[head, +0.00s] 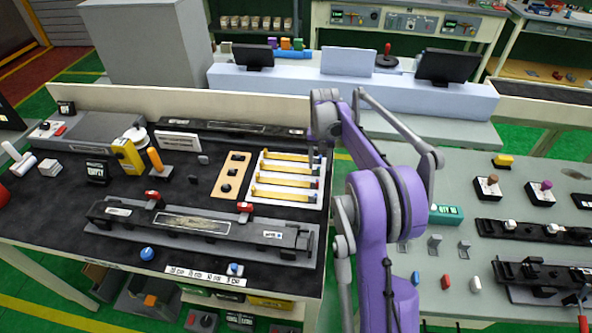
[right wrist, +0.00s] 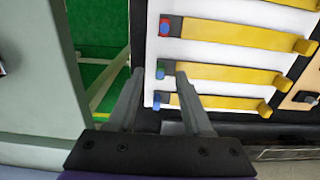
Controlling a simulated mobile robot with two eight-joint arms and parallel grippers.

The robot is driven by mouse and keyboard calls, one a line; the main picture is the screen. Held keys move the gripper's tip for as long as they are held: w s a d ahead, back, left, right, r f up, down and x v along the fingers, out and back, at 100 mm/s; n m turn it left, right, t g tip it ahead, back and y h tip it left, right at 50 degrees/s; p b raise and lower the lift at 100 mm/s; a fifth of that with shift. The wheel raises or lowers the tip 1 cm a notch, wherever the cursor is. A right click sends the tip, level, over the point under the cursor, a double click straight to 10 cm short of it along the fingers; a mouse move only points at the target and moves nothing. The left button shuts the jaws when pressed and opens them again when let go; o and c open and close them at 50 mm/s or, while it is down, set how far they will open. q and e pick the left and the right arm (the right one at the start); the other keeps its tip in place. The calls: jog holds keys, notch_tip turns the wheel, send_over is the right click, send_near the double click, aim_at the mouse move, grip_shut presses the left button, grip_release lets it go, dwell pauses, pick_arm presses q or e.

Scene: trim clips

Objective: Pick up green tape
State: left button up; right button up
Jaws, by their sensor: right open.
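Several yellow strips with dark, colour-marked ends lie side by side on a white tray (head: 262,203). In the right wrist view, the strip with a green mark (right wrist: 215,74) lies between a red-marked strip (right wrist: 210,30) and a blue-marked strip (right wrist: 225,103). Small blue patches also show at their ends. My right gripper (right wrist: 160,72) is open and empty. Its fingertips appear on either side of the green-marked end; their height above it is hard to tell. In the head view, my right gripper (head: 325,148) hangs at the tray's right edge. My left gripper is not in view.
The tray sits on a dark table beside a wooden board with black knobs (head: 232,172) and a long grey fixture (head: 200,228). A gap with green floor (right wrist: 95,60) separates this table from the grey table (head: 470,260) to the right.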

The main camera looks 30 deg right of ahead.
jog(key=shift+f, duration=0.8)
grip_shut()
notch_tip(320, 180, up, 10)
